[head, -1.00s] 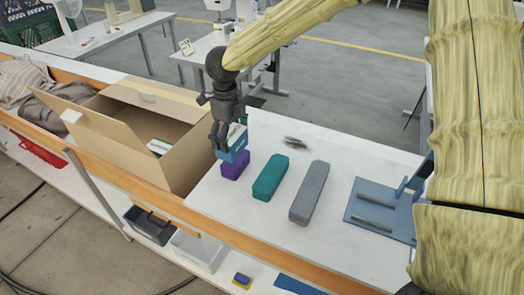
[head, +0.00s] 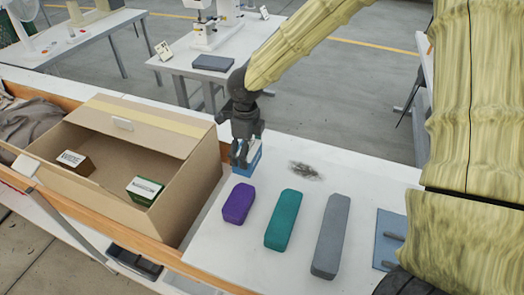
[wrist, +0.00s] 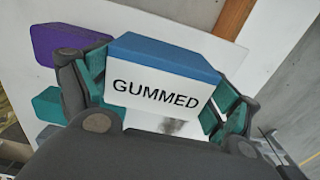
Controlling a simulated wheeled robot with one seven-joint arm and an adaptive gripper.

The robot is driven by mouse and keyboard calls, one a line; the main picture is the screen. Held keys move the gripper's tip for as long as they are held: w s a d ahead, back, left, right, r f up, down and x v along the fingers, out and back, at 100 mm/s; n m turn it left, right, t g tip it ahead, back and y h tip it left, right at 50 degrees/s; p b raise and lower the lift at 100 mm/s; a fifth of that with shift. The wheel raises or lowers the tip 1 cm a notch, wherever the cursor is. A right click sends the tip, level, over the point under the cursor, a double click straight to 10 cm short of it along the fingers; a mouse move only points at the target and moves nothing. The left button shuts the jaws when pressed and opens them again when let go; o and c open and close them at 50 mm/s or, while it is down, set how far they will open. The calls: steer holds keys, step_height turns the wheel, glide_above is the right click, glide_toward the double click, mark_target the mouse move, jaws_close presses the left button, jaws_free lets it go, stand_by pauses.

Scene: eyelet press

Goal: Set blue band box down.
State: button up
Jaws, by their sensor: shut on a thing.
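The blue band box (head: 254,158) is held in my gripper (head: 243,163) near the far left edge of the white table, behind the purple block. In the wrist view the box (wrist: 165,78) shows a blue top and a white face reading "GUMMED". My gripper (wrist: 158,92) is shut on it there, with a finger against each side. The box's underside is hidden, and I cannot tell whether it touches the tabletop.
A purple block (head: 238,203), a teal block (head: 283,220) and a grey block (head: 330,237) lie in a row on the white table (head: 215,262). An open carton (head: 110,205) with two small boxes stands left. A dark smudge (head: 305,170) lies right of my gripper.

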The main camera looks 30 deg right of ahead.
steer(key=s+d+p, duration=0.1)
steer(key=s+d, duration=0.1)
steer(key=d, duration=0.3)
steer(key=w+f, duration=0.1)
steer(key=w+d, duration=0.1)
steer(key=w+f, duration=0.1)
steer(key=w, duration=0.1)
steer(key=shift+d+f+p, duration=0.3)
steer(key=shift+d, duration=0.05)
steer(key=shift+f, duration=0.25)
steer(key=shift+s+d+f+p, duration=0.1)
steer(key=shift+s+f+p, duration=0.2)
steer(key=shift+p, duration=0.05)
steer(key=shift+s+f, duration=0.15)
steer(key=shift+s, duration=1.1)
steer(key=o, duration=0.9)
steer(key=shift+w+f, duration=0.7)
steer(key=shift+w, duration=0.3)
steer(key=shift+s+r, duration=0.3)
steer(key=shift+s, duration=0.15)
steer(key=shift+w, duration=0.3)
step_height(320, 180, up, 12)
steer(key=shift+s+f+b, duration=0.1)
steer(key=shift+s+b, duration=0.05)
steer(key=shift+b, duration=0.85)
